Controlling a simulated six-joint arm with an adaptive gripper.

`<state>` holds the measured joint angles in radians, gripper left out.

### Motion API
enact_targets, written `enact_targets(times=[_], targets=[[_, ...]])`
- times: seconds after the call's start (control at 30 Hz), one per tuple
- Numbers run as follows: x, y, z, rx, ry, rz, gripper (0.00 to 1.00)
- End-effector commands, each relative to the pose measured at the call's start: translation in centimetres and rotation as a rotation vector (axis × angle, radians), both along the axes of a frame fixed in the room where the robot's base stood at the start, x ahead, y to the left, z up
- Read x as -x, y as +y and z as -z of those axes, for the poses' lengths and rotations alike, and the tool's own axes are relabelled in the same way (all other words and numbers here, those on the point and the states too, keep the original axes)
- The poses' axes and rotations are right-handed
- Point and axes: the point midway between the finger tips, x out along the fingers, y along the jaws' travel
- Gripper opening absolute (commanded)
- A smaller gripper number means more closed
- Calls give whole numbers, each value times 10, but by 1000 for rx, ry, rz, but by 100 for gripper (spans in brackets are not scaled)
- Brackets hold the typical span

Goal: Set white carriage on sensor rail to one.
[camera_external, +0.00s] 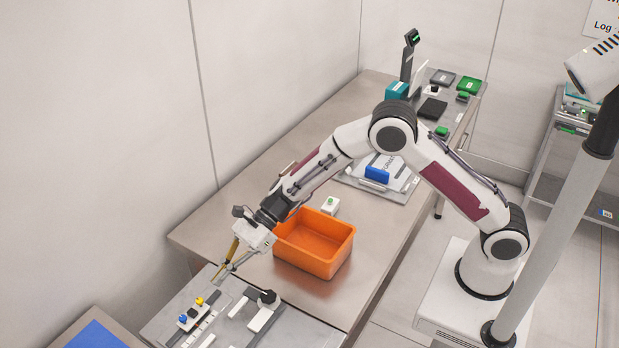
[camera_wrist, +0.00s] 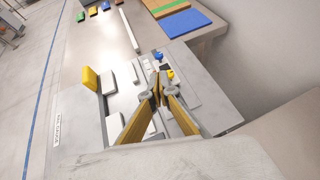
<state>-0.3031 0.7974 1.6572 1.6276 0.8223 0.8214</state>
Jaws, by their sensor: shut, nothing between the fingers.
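A grey plate (camera_external: 165,326) at the lower left carries dark rail strips and white pieces. A small white block (camera_external: 188,318) with a blue knob and a yellow knob sits on a dark strip; I cannot tell for sure that it is the white carriage. In the wrist view the blue knob (camera_wrist: 158,55) and the yellow knob (camera_wrist: 170,74) show just beyond my fingertips. My gripper (camera_external: 218,279) is shut and empty, tilted down over the plate's far side. In the wrist view its fingers (camera_wrist: 157,88) meet and hide part of the rail. Scale markings are too small to read.
An orange bin (camera_external: 335,264) stands close to the right of my gripper. A yellow block (camera_wrist: 90,79) and white blocks (camera_wrist: 113,122) show in the wrist view. A blue panel (camera_external: 95,336) lies at the lower left.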

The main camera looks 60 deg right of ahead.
Motion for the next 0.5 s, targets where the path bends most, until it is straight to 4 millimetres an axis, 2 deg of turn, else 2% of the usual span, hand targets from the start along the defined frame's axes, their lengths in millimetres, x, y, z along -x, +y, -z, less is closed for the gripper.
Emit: enact_targets(times=[0.5], targets=[[-1,6,4,1,-1,-2,0]])
